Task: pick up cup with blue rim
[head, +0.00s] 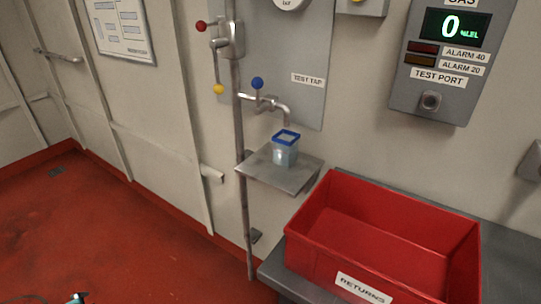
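The cup with the blue rim (285,150) is a small, pale, translucent, square-looking cup. It stands upright on a small grey metal shelf (275,177) under the tap spout (284,112). Its inside is mostly hidden, and the lower part looks bluish. At the bottom left edge, a small dark and teal tip shows, probably part of my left gripper (77,298). It is far from the cup, low and to the left, and its fingers cannot be made out. My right gripper is not in view.
A red bin labelled RETURNS (330,262) stands on a grey bench (505,262) right of and in front of the shelf. A vertical pipe (241,205) runs close to the shelf's left edge. A blue-knobbed tap (262,100) sits above the cup.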

